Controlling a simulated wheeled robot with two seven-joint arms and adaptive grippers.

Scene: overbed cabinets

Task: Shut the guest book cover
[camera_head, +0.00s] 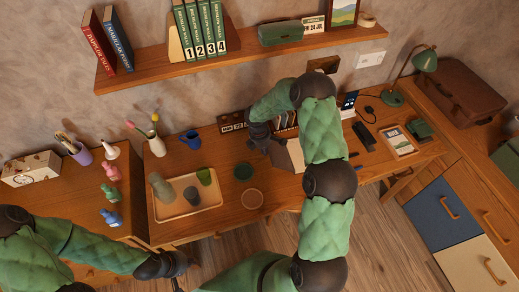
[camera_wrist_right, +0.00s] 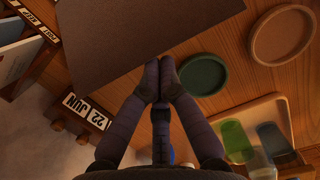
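The guest book shows only partly in the head view, as a pale face (camera_head: 296,154) beside my right arm, which hides much of it. In the right wrist view a large dark brown panel (camera_wrist_right: 125,40), which looks like its cover, fills the upper middle. My right gripper (camera_wrist_right: 161,66) has its fingers together, with the tips at the panel's lower edge; I cannot tell whether they touch it. It also shows in the head view (camera_head: 262,136), left of the book. My left gripper (camera_head: 178,266) is low in front of the desk, away from the book; its fingers are unclear.
A green coaster (camera_head: 243,171) and a tan coaster (camera_head: 252,198) lie left of the book. A tray (camera_head: 165,213) with cups stands further left. A date block (camera_wrist_right: 87,110) is near the right gripper. A black device (camera_head: 363,134) and a framed picture (camera_head: 398,142) lie to the right.

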